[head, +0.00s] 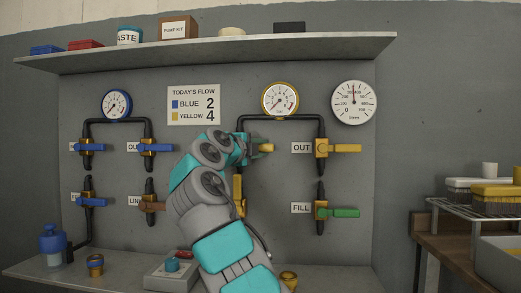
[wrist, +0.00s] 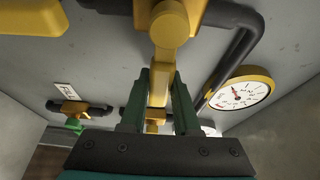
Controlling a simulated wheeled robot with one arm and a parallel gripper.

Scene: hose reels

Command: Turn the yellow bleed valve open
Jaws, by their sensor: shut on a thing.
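My gripper (head: 262,147) is shut on a yellow valve handle (head: 268,148) on the upper left pipe of the yellow-gauge group. In the wrist view the handle (wrist: 158,88) lies between the two green fingers (wrist: 165,103), below its round yellow hub (wrist: 169,30). My arm hides the valve's label, so I cannot read whether it is the bleed valve. Below it, another yellow valve (head: 238,188) shows partly behind my arm.
The yellow OUT valve (head: 345,148) and the green-handled FILL valve (head: 344,212) are to the right. The yellow-rimmed gauge (head: 280,98) is above. Blue valves (head: 160,147) are left. A shelf (head: 220,46) overhangs; a bench with a red-button box (head: 170,274) is below.

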